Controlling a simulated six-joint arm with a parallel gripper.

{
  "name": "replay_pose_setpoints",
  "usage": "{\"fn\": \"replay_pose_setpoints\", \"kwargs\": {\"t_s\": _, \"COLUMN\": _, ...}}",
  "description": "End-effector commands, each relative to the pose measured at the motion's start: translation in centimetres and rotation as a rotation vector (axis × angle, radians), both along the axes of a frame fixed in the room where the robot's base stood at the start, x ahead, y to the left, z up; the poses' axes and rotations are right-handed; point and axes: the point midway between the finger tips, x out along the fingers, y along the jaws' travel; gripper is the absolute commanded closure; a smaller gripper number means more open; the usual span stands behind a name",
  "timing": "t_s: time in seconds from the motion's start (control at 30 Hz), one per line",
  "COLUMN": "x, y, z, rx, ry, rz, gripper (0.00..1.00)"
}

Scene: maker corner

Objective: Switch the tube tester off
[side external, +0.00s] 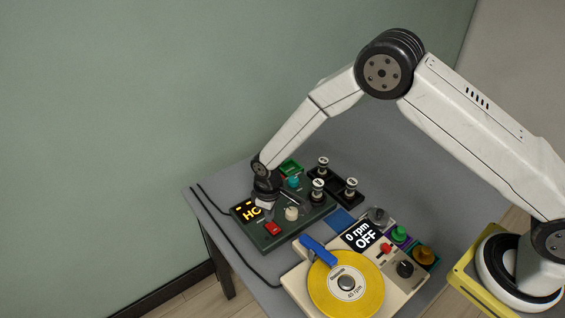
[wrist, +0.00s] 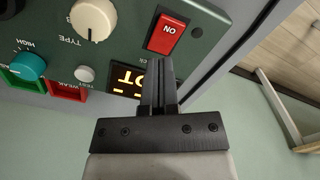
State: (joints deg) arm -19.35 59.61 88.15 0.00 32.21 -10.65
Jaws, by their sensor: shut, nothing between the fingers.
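The tube tester (side external: 270,238) is a dark green box on the grey table, with a lit amber display (side external: 250,211) reading "HO" in part. The display (wrist: 127,79) is partly covered by my fingers in the wrist view. The red rocker switch (side external: 272,229) sits on the panel's front part; in the wrist view the switch (wrist: 167,33) reads "ON". My gripper (wrist: 160,62) is shut and empty, its tips just beside the switch's lower edge in that view. I cannot tell whether they touch it. In the side view my gripper (side external: 266,203) is over the display end.
A cream dial (wrist: 93,18), a teal knob (wrist: 27,66) and a small white button (wrist: 85,74) share the panel. Several tubes (side external: 318,185) stand near its back. A cream turntable with a yellow disc (side external: 325,297) stands to the right, its display (side external: 361,237) reading "0 rpm OFF".

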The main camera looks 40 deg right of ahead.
Motion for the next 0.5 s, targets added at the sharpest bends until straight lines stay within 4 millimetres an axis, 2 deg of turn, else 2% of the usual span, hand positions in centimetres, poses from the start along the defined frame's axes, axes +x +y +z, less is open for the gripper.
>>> {"fn": "replay_pose_setpoints", "kwargs": {"t_s": 0.5, "x": 0.0, "y": 0.0, "z": 3.0, "rx": 0.0, "ry": 0.0, "rz": 0.0, "gripper": 1.0}}
